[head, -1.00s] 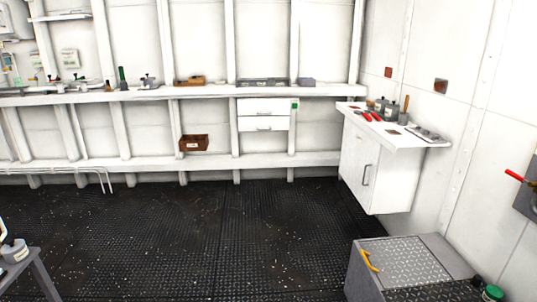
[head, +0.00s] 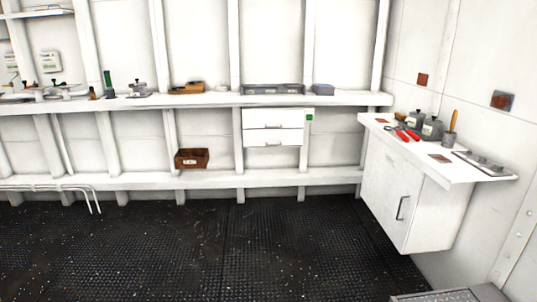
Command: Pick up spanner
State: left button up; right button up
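I cannot make out a spanner for certain. Red-handled tools (head: 407,135) lie on the top of the white corner cabinet (head: 398,195). A flat grey metal piece (head: 484,164) lies near the right end of that top; it is too small to tell what it is. Neither of my grippers is in view.
Dark bottles (head: 432,128) and a holder with a wooden handle (head: 450,134) stand behind the red tools. A long wall shelf (head: 215,99) carries several items. A brown box (head: 191,158) sits lower. The black deck (head: 200,245) ahead is clear. A grey box corner (head: 455,294) shows bottom right.

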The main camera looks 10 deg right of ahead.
aim_at(408, 132)
jog(key=i+z, duration=0.15)
jog(key=i, duration=0.65)
jog(key=i+j+z, duration=0.15)
jog(key=i, duration=0.6)
jog(key=i+j+z, duration=0.1)
jog(key=i, duration=0.7)
jog(key=i+z, duration=0.5)
jog(key=z, duration=0.2)
jog(key=i+j+z, duration=0.1)
jog(key=z, duration=0.25)
jog(key=i+j+z, duration=0.1)
jog(key=i+z, duration=0.25)
jog(key=i+j+z, duration=0.35)
jog(key=k+l, duration=0.05)
jog(key=l, duration=0.05)
